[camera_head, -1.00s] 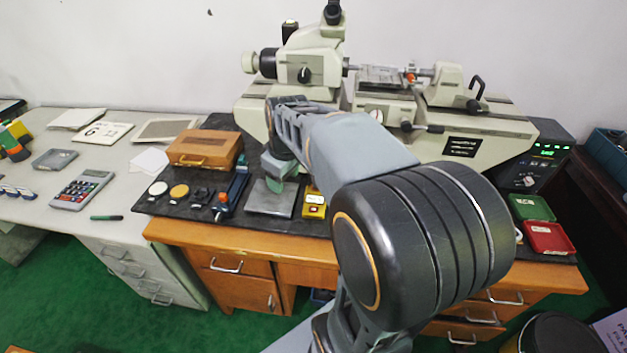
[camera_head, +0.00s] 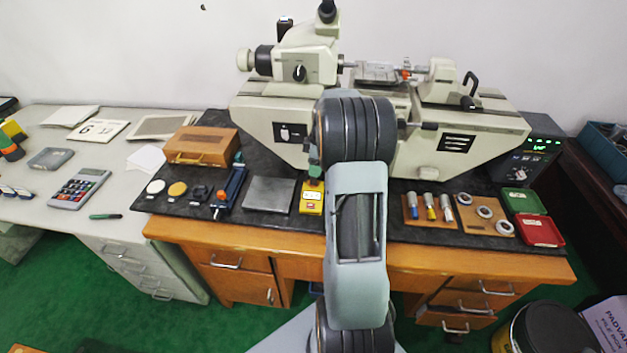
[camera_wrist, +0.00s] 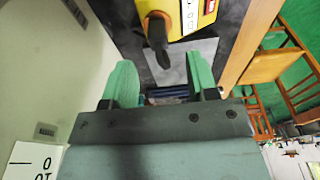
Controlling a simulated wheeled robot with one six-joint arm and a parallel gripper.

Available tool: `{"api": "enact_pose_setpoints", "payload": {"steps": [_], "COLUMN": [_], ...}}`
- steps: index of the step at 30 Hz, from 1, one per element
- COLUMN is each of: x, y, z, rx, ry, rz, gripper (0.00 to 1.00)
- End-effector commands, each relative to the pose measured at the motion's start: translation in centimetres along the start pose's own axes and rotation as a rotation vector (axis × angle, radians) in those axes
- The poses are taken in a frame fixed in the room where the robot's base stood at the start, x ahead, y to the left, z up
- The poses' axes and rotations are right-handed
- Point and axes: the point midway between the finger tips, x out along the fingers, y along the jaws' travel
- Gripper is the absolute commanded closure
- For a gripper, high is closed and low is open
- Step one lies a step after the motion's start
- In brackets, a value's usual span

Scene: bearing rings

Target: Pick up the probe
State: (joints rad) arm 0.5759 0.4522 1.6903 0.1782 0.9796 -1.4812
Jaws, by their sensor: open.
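A dark, rounded piece, which appears to be the probe (camera_wrist: 157,38), stands at the yellow box (camera_wrist: 180,14) in the wrist view. The yellow box also shows in the head view (camera_head: 311,203), on the dark mat; the probe cannot be made out there. My gripper (camera_wrist: 160,72) is open, with its two green fingers apart. The probe lies ahead of the gap between the fingertips, and nothing is held. In the head view my gripper (camera_head: 315,168) is just above and behind the yellow box, partly hidden by my arm.
A grey plate (camera_head: 269,195) lies left of the yellow box, with a blue tool (camera_head: 231,190) beyond it. The large measuring machine (camera_head: 440,135) stands close behind. Ring and pin trays (camera_head: 486,226) and a red-green case (camera_head: 540,230) are at right.

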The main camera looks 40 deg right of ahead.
Motion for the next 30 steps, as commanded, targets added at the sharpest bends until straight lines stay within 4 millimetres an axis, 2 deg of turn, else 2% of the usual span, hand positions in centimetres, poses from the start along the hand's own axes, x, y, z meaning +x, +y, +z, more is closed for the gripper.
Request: {"api": "enact_pose_setpoints", "payload": {"steps": [8,15,18,27,30], "x": [1.6,4.8,5.6,6.0,6.0], "y": [0.0,0.1,0.1,0.2,0.2], "z": [0.0,0.0,0.0,0.0,0.0], "rx": [0.0,0.001,0.001,0.0,0.0], "ry": [-0.001,0.0,0.0,0.0,0.0], "rz": [-0.001,-0.002,0.0,0.002,0.001], "gripper": [0.47,0.47,0.47,0.47,0.56]}}
